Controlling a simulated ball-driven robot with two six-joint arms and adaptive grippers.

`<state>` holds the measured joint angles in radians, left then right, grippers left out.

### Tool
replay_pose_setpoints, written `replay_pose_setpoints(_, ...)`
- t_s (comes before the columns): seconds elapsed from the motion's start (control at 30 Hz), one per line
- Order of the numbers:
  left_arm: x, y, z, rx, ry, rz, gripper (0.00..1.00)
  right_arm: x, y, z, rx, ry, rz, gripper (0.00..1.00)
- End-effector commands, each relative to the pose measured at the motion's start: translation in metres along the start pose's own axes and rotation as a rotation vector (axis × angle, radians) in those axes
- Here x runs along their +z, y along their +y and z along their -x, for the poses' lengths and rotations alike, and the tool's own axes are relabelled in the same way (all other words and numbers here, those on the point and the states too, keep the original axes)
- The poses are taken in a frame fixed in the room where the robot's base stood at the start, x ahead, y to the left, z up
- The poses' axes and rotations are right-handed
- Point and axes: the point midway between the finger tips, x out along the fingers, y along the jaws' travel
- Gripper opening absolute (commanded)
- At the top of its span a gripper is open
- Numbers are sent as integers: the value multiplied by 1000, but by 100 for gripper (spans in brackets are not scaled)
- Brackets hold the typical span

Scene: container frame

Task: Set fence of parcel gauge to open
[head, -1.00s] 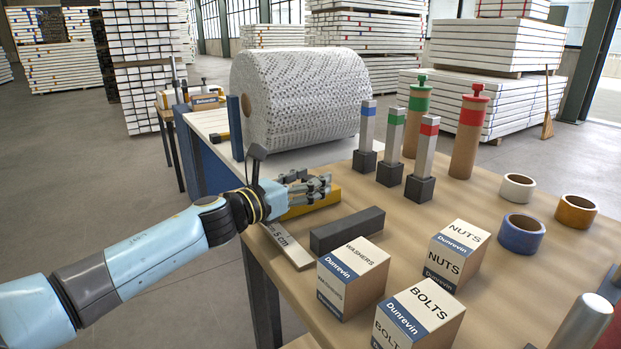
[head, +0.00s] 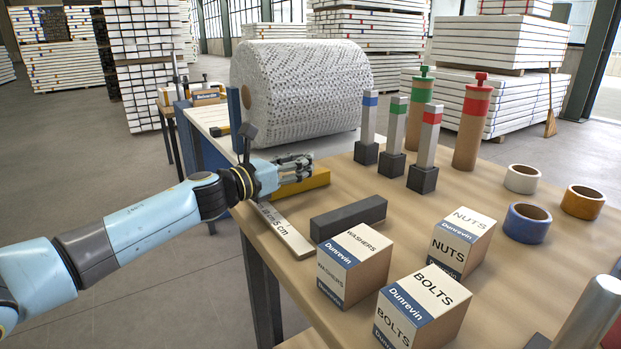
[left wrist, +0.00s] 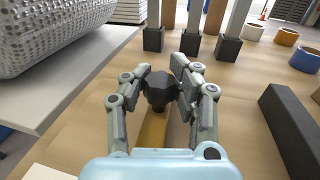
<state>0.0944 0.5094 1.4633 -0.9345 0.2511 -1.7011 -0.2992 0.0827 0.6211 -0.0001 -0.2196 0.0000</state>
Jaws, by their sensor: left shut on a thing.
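The parcel gauge lies at the table's left edge: a white scale strip (head: 287,232) marked "5 cm", a dark grey bar (head: 348,217) at its near side and a yellow bar (head: 305,184) at its far side. The yellow bar stands apart from the dark bar. My left gripper (head: 305,165) is over the yellow bar. In the left wrist view its fingers (left wrist: 160,82) are shut on a dark knob (left wrist: 159,95) above the yellow bar (left wrist: 152,130); the dark bar (left wrist: 288,130) is at the right. My right gripper is not in view.
Washers (head: 355,262), nuts (head: 462,240) and bolts (head: 424,306) boxes stand in front. Three posts with dark bases (head: 424,150), two capped cylinders and several tape rolls (head: 526,222) stand to the right. A big wrapped roll (head: 300,93) lies behind on a white table.

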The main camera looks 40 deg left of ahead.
Motion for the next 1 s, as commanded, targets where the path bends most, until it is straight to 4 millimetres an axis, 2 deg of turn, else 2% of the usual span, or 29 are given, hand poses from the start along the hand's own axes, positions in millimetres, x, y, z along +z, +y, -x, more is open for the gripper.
replay_pose_setpoints(0.03, -9, 18, -3, 3, 3, -8, 0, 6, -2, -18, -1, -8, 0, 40)
replay_pose_setpoints(0.1, -9, 38, -7, 4, 3, -9, 0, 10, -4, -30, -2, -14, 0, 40)
replay_pose_setpoints(0.2, -9, 61, -11, 3, 4, -6, 0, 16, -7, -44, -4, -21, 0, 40)
replay_pose_setpoints(0.3, -6, 76, -14, 4, 4, -4, 0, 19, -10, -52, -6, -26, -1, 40)
replay_pose_setpoints(0.43, -3, 83, -15, 4, 4, -3, 0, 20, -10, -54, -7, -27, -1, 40)
replay_pose_setpoints(0.7, -1, 85, -15, 7, 5, -3, 0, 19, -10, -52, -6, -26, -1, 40)
replay_pose_setpoints(0.73, -1, 85, -15, 8, 5, -3, 26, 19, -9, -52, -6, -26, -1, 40)
replay_pose_setpoints(0.93, -1, 84, -15, 6, 4, -3, 52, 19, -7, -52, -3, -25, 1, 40)
replay_pose_setpoints(1.0, -1, 83, -15, 5, 3, -2, 54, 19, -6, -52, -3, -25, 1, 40)
